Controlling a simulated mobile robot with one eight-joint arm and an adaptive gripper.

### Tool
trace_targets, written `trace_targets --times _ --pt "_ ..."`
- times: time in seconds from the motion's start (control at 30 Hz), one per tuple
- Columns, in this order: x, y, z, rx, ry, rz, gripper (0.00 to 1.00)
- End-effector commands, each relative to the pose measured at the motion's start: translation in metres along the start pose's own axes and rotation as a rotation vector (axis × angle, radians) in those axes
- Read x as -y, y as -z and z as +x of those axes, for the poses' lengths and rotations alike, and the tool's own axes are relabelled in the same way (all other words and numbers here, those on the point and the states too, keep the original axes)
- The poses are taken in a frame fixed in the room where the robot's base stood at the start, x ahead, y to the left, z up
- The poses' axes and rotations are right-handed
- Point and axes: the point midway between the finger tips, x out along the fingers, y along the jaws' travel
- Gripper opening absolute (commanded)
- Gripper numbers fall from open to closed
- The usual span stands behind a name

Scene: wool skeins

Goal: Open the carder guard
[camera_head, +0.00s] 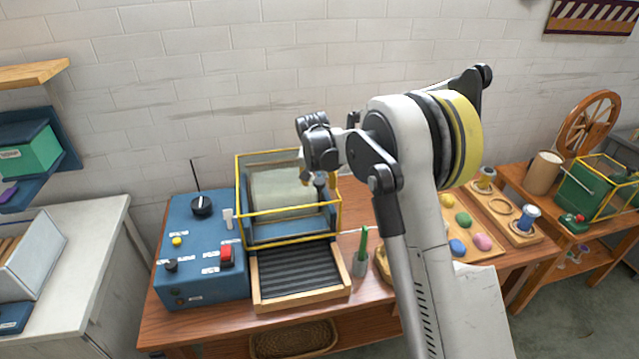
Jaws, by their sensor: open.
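The carder has a blue control box (205,265) at its left and a pale drum (275,188) on the wooden table. The carder guard (270,212), a clear cover with a yellow frame, sits over the drum and appears lowered. A dark ribbed feed bed (298,272) lies in front of it. My gripper (312,182) is open, at the upper right part of the guard in the picture. Its fingers are small and partly hidden, so I cannot tell whether they touch the frame.
My arm covers the middle right. Beyond it are a tray of coloured wool balls (490,250), a green yellow-framed machine (590,205) and a spinning wheel (590,122). A brick wall is behind.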

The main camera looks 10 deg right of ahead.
Motion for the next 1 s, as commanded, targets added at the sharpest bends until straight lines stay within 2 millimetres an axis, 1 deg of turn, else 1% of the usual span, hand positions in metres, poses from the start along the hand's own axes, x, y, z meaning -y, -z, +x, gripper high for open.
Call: trace_targets --times 0.17,0.2,0.27,0.3,0.37,0.4,0.67,0.77,0.87,0.97,1.0 --pt "0.0 0.0 0.0 0.0 0.0 0.0 0.56" --pt "0.0 0.0 0.0 0.0 0.0 0.0 0.51" --pt "0.0 0.0 0.0 0.0 0.0 0.0 0.33" --pt "0.0 0.0 0.0 0.0 0.0 0.0 0.21" --pt "0.0 0.0 0.0 0.0 0.0 0.0 0.02" --pt "0.0 0.0 0.0 0.0 0.0 0.0 0.0" --pt "-0.001 0.0 0.0 0.0 0.0 0.0 0.0" --pt "-0.004 0.002 0.001 0.0 -0.001 0.001 0.0" --pt "-0.014 0.005 0.003 0.0 -0.001 0.001 0.0" --pt "-0.032 0.011 0.005 0.001 -0.003 0.003 0.0" --pt "-0.041 0.015 0.007 0.001 -0.003 0.004 0.0"
